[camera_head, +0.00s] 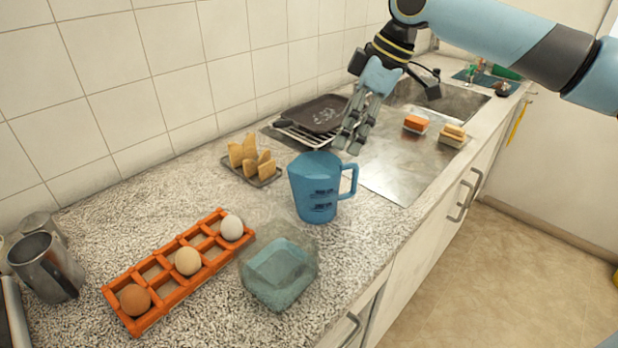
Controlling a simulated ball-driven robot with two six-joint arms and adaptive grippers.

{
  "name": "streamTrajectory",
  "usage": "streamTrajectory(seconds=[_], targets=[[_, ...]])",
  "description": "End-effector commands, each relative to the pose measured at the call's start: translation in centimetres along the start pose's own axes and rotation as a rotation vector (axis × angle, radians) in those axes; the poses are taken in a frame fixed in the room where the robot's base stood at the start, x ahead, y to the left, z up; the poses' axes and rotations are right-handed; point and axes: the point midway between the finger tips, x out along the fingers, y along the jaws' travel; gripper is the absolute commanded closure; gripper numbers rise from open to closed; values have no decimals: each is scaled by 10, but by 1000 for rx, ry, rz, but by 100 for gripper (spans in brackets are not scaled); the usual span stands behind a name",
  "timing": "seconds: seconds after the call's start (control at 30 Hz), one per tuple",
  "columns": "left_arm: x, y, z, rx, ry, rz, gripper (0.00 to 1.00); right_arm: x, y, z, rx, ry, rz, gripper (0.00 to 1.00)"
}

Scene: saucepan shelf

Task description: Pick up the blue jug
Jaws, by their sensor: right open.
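The blue jug (314,190) stands upright on the speckled counter, near the middle of the camera_head view. Its handle points right, and dark printing shows on its side. My right gripper (350,140) comes down from the upper right. Its fingers are open and empty, just behind and above the jug's right side in the picture. A small gap shows between the fingertips and the jug's handle, though the depth is hard to judge. My left gripper is not in view.
A glass container (278,275) stands in front of the jug. An orange egg rack (150,312) with three eggs lies to the left. A toast rack (268,180) is behind left, a dark pan (318,113) behind. Sponges (416,124) lie by the sink. The tiled wall bounds the back.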

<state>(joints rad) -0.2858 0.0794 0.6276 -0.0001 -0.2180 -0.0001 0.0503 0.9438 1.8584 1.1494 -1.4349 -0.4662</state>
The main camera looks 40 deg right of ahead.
Motion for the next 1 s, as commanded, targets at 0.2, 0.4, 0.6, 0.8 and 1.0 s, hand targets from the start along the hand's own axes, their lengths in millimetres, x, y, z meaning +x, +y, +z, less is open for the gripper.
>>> streamTrajectory(seconds=[0.2, 0.4, 0.6, 0.8, 1.0], targets=[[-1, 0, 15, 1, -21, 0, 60, 31, 1, -2, 4, 7, -6, 0], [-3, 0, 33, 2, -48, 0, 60, 52, 1, -1, 1, 5, -3, 0], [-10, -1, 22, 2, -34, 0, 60, 76, -2, -2, 4, 5, -7, 0], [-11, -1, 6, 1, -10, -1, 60, 102, -2, 0, 1, 3, -4, 0], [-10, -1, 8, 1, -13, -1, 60, 105, -2, 0, -1, 1, -1, 0]])
